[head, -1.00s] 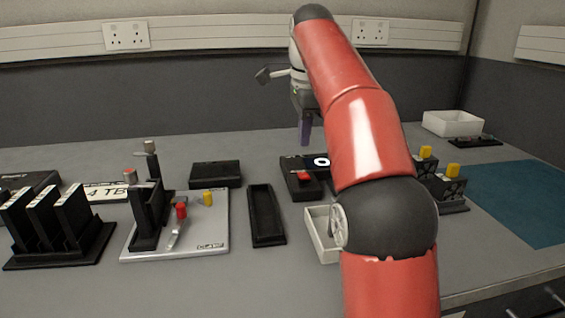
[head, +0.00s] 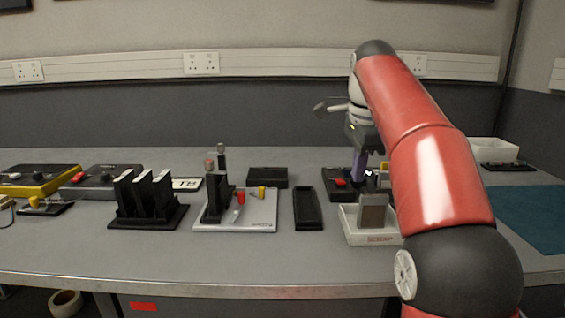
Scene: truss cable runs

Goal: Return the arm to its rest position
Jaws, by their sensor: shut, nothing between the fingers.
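My red and grey arm (head: 436,170) rises from the lower right and bends down over the bench at its far end. My gripper (head: 358,174) points down with its purple fingers close together, with nothing visible between them. It hangs close to a black box with a red button (head: 341,184) and a small dark fixture on its right. I cannot tell whether the fingertips touch anything there. My arm hides part of the bench's right side.
A white tray (head: 352,232) holding a brown block (head: 373,212) stands near the arm. An empty black tray (head: 308,209), a clamp plate (head: 262,222) and a slotted black rack (head: 150,213) stand left. A white bin (head: 492,150) is at the back right. The front bench strip is clear.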

